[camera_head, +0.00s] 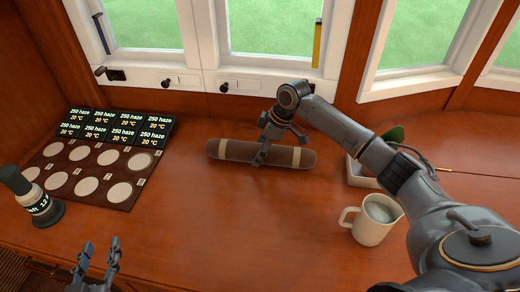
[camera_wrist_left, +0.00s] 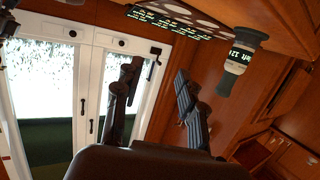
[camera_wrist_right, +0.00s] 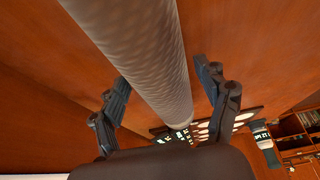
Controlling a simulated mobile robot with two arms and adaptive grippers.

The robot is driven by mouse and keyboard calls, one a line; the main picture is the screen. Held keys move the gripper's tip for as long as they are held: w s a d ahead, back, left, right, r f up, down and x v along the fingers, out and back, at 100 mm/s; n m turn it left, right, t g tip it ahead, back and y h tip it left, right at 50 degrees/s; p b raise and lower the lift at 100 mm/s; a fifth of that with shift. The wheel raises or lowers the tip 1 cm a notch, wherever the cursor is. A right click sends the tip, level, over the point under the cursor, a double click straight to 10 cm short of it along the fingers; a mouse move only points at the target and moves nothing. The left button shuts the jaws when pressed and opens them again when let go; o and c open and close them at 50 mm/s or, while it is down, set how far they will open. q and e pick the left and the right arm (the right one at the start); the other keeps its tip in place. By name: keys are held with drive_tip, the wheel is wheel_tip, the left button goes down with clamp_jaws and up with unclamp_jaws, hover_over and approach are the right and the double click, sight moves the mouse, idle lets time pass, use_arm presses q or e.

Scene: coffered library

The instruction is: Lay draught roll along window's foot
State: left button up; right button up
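The brown draught roll (camera_head: 225,150), with two pale bands, lies on the desk a little in front of the window's foot (camera_head: 225,104), roughly parallel to it. It looks grey and textured in the right wrist view (camera_wrist_right: 145,50). My right gripper (camera_head: 277,143) is over its middle, with one finger on the near side and one on the far side. In the right wrist view its fingers (camera_wrist_right: 165,82) stand apart with the roll between them. My left gripper (camera_head: 98,245) is open and empty at the lower left. It is also open in the left wrist view (camera_wrist_left: 157,75).
A dark board with pale discs (camera_head: 92,172) and several label cards (camera_head: 115,127) lies at the left. A cream mug (camera_head: 372,221) and a white planter (camera_head: 358,172) stand at right, near my right arm. The desk middle is clear.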

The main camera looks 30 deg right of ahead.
drive_tip(key=shift+r, duration=0.35)
drive_tip(key=p+v, duration=0.2)
drive_tip(key=v, duration=0.3)
drive_tip(key=shift+s+d+r, duration=0.1)
drive_tip(key=shift+d+r, duration=0.05)
drive_tip(key=shift+r, duration=0.2)
use_arm(q)
drive_tip(key=s+a+f+g+y+p, duration=0.1)
drive_tip(key=s+a+f+g, duration=0.3)
drive_tip(key=s+f+g, duration=0.5)
drive_tip(key=shift+s+a+f+n+y, duration=0.3)
drive_tip(key=shift+s+f+y, duration=0.55)
drive_tip(key=shift+s, duration=0.35)
use_arm(e)
drive_tip(key=v, duration=0.5)
drive_tip(key=shift+s+d+r, duration=0.1)
drive_tip(key=shift+s+r, duration=0.05)
drive_tip(key=shift+r, duration=0.2)
use_arm(q)
drive_tip(key=shift+f, duration=0.1)
